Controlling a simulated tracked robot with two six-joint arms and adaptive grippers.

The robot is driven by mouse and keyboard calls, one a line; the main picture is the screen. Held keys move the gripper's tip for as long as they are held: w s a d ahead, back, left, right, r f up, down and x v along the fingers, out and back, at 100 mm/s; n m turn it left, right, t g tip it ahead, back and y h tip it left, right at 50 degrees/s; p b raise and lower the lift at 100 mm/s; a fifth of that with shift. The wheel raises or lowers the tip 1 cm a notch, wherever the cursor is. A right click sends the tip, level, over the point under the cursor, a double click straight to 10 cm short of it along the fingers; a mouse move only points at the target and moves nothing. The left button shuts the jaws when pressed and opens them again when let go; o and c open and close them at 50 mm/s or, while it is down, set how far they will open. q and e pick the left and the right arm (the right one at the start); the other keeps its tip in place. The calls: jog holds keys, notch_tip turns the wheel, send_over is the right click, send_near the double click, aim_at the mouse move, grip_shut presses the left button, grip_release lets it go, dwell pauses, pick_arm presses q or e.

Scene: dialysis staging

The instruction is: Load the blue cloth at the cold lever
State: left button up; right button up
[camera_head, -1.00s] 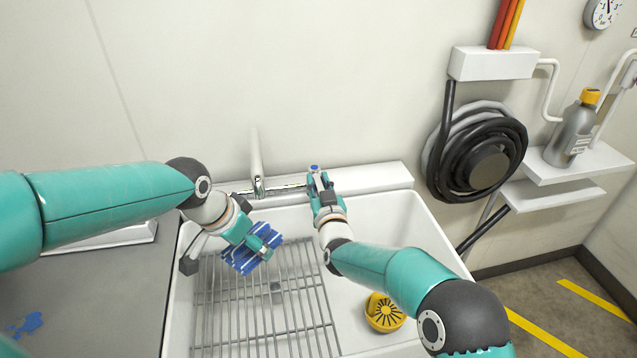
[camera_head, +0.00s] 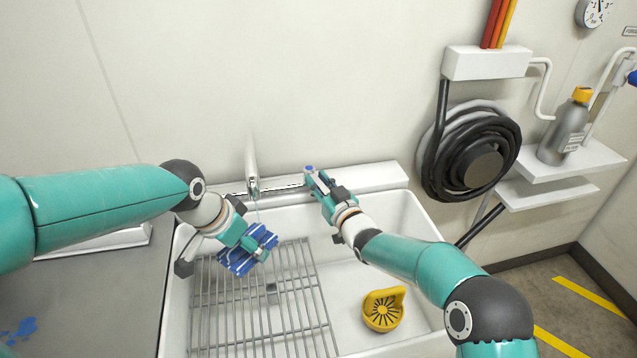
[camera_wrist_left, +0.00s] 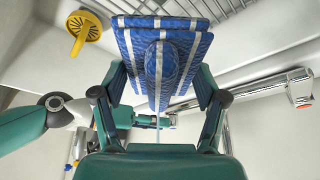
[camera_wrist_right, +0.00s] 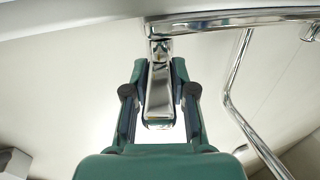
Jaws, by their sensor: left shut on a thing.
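The blue cloth (camera_head: 240,262), with white stripes, is held by my left gripper (camera_head: 262,252) over the sink's left part, below the spout (camera_head: 252,165). In the left wrist view the folded cloth (camera_wrist_left: 165,55) sits between the fingers (camera_wrist_left: 160,90). A thin water stream (camera_head: 257,208) falls from the spout towards it. The cold lever (camera_head: 309,168), with a blue cap, is at the tap's right end. My right gripper (camera_head: 322,184) has its fingers on either side of it. The right wrist view shows the chrome lever (camera_wrist_right: 159,95) between the fingers; whether they press on it is unclear.
The white sink (camera_head: 420,225) holds a wire rack (camera_head: 270,325) and a yellow strainer cup (camera_head: 382,312). A red-marked tap end (camera_wrist_left: 303,92) shows in the left wrist view. A coiled hose (camera_head: 470,155) and a shelf with a grey bottle (camera_head: 563,130) are at right.

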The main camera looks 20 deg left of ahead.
jog(key=o, duration=0.4)
jog(key=v, duration=1.2)
